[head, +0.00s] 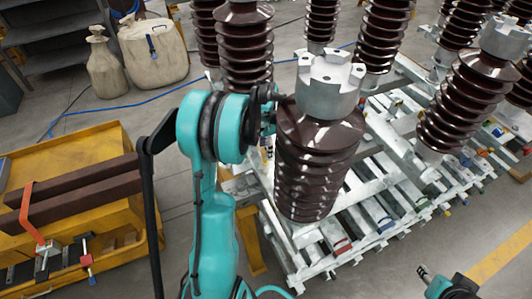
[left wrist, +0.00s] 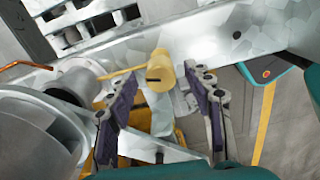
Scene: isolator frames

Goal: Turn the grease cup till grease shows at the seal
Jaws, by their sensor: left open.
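The grease cup looks to be the small brass-yellow cylinder (left wrist: 158,72) in the left wrist view, with a dark slot in its side and a thin brass stem running left. It stands in front of a pale metal beam. My left gripper (left wrist: 161,98) is open, its two dark-padded fingers on either side of the cup's lower end in the picture, with gaps visible. In the head view my left gripper (head: 265,108) is beside the near brown insulator (head: 318,160), partly hidden by my arm; the cup is hidden there. I cannot make out grease or a seal. Part of my right arm shows at the bottom right; its jaws are unclear.
Several ribbed brown insulators stand on a galvanized frame (head: 372,196). A yellow cart (head: 90,140) with brown beams is at the left. Two canvas sacks (head: 152,52) and a blue hose lie at the back left. A grey flanged part (left wrist: 40,135) is close left of my left fingers.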

